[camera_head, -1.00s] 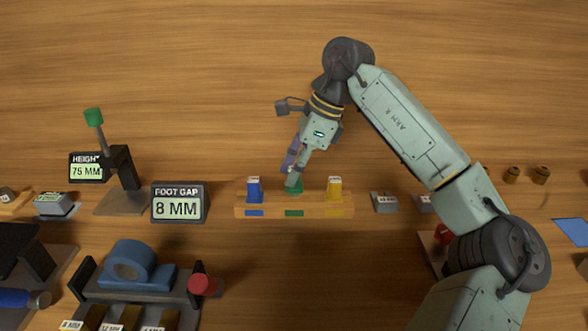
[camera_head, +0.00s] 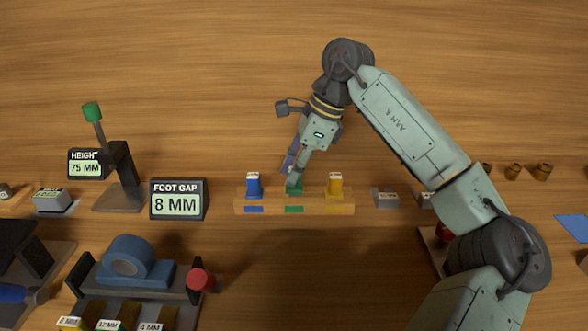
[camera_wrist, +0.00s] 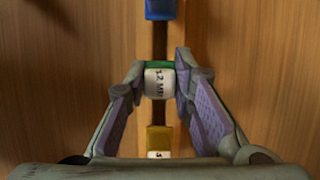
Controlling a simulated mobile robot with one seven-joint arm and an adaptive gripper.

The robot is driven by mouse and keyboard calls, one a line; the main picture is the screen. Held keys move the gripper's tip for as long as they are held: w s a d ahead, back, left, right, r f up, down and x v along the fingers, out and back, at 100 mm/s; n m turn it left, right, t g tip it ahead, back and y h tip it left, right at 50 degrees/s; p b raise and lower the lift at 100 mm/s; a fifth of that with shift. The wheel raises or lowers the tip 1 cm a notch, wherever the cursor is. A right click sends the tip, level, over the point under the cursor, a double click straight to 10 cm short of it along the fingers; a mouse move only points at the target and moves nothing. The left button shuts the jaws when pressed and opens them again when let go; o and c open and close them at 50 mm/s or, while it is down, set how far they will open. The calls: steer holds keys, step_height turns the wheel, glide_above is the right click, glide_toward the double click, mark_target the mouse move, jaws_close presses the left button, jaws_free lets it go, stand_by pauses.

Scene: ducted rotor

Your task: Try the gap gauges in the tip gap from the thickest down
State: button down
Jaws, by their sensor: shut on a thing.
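The wooden gauge rack (camera_head: 330,208) holds a blue gauge (camera_head: 254,188), a green gauge (camera_head: 294,187) and a yellow gauge (camera_head: 335,188) in a row, left to right. My gripper (camera_wrist: 160,88) is shut on the green gauge at the middle place of the rack. In the wrist view the green gauge (camera_wrist: 158,65) shows a white face with a label like "1.2 MM", hard to read. The blue gauge (camera_wrist: 160,8) and the yellow gauge (camera_wrist: 159,140) stand on either side. I cannot tell whether the green gauge is lifted. No tip gap is clearly visible.
A blue round part (camera_head: 128,260) sits on a dark fixture with a red knob (camera_head: 201,280) at lower left. A "FOOT GAP 8 MM" display (camera_head: 178,200) stands left of the rack. Small grey blocks (camera_head: 386,198) lie to its right. The table behind is clear.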

steer(key=shift+f+b, duration=0.55)
steer(key=shift+f, duration=0.25)
stand_by(0.7)
steer(key=c, duration=1.3)
jaws_free()
steer(key=shift+r, duration=0.1)
